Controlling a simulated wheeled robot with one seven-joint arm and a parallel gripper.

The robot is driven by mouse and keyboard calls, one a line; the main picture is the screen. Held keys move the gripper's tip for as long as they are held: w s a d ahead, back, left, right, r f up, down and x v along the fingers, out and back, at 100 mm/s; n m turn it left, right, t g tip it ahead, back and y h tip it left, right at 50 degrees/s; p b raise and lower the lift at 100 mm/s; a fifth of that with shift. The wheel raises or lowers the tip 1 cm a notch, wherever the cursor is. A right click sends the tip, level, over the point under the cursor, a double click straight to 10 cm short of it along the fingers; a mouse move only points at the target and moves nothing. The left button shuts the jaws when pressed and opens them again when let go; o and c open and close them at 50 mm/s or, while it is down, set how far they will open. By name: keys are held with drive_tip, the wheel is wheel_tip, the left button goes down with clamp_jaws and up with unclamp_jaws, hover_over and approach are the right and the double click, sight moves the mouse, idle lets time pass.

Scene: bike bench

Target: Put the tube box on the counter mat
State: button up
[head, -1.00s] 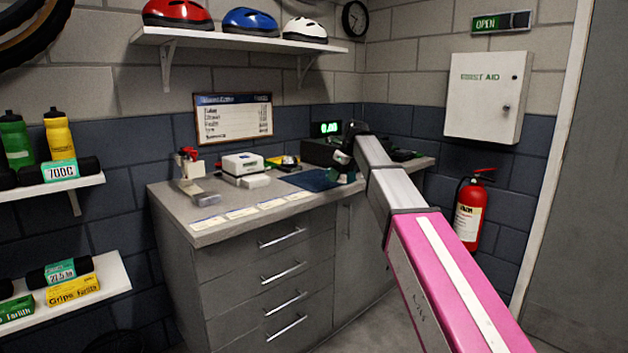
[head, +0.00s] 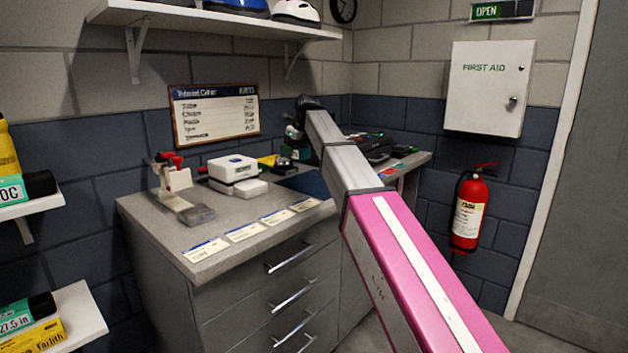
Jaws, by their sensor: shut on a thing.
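My gripper (head: 294,138) is at the far end of my arm, over the back part of the counter. It is small and partly hidden by my own wrist. It is shut on a small dark box (head: 296,152), which I take to be the tube box; its print is too small to read. The dark blue counter mat (head: 308,183) lies flat on the counter, below and in front of the gripper. My arm covers part of the mat's right side. I cannot tell how high the box is above the mat.
On the counter (head: 205,245) are a white device (head: 232,169), a clamp-like tool with red parts (head: 172,180), a yellow item (head: 267,161) and a row of cards (head: 245,231). Dark items (head: 375,147) stand behind my arm. A fire extinguisher (head: 468,212) hangs at right.

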hover_over(322, 183)
drive_tip(key=f, duration=0.6)
drive_tip(key=shift+s+d+f, duration=0.25)
drive_tip(key=shift+s+d, duration=0.1)
drive_tip(key=shift+s, duration=0.05)
drive_tip(key=shift+d+f, duration=0.1)
drive_tip(key=shift+f, duration=1.95)
drive_tip(key=o, duration=1)
drive_tip(key=shift+f, duration=0.1)
drive_tip(key=v, duration=1.2)
